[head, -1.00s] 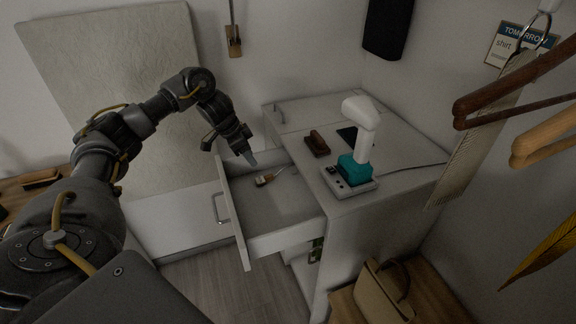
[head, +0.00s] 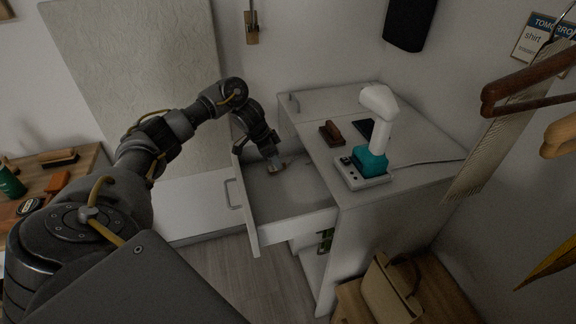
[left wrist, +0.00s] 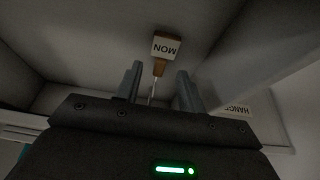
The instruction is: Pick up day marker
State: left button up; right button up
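The day marker (left wrist: 164,50) is a small wooden tag with a white label reading MON. It lies inside the open drawer (head: 300,207), and a thin pale string or wire runs from it between my left fingers. In the head view it is small and partly hidden by my left gripper (head: 274,164), which points down into the drawer. In the left wrist view my left gripper (left wrist: 159,72) is open. Its two fingers stand apart on either side of the string, with the label just beyond their tips. My right gripper is not in view.
The cabinet top holds a white and teal device (head: 372,160), a brown wooden block (head: 331,133) and a dark flat item (head: 364,129). The drawer front (head: 245,205) stands up beside my arm. Hangers (head: 530,85) hang at right. A bag (head: 388,290) stands below.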

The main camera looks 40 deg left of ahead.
pick_arm(q)
jog(key=shift+x, duration=1.35)
grip_shut()
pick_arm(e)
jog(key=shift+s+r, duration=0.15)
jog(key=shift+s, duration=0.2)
pick_arm(q)
jog(key=shift+r, duration=0.1)
jog(key=shift+r, duration=0.5)
notch_tip(320, 180, up, 2)
jog(key=shift+r+b, duration=0.25)
jog(key=shift+b, duration=0.05)
jog(key=s+d, duration=0.3)
jog(key=s, duration=0.1)
jog(key=s+d, duration=0.4)
jog(key=s, duration=0.1)
jog(key=s+d, duration=0.4)
jog(key=s, duration=0.1)
jog(key=shift+d, duration=0.25)
